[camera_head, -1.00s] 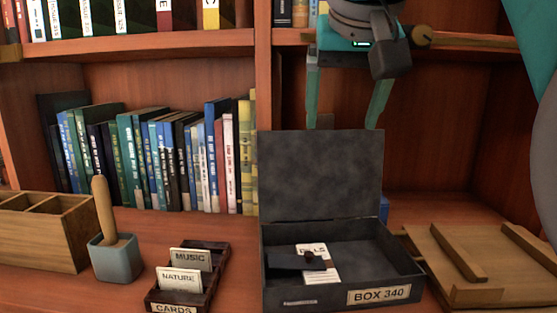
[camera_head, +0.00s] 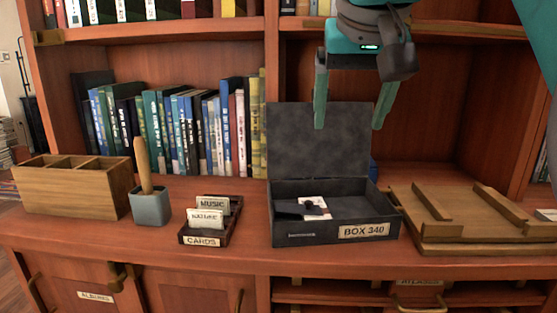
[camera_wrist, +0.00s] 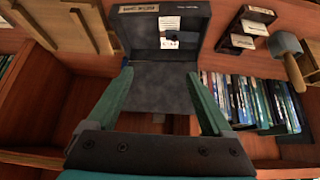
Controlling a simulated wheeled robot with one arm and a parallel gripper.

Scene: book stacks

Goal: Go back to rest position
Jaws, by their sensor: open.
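My gripper (camera_head: 350,108) is open and empty, with its two green fingers apart and pointing down. In the head view it hangs in front of the shelf, above and behind the dark box labelled BOX 340 (camera_head: 372,235). The box stands on the counter with its lid (camera_head: 318,140) raised. A white card (camera_head: 314,208) and a small dark item lie inside the box. In the wrist view my gripper (camera_wrist: 160,90) shows its fingers on either side of the lid, and the box (camera_wrist: 190,50) lies beyond them.
Books (camera_head: 170,130) fill the left shelf; the shelf space behind the gripper is largely empty.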

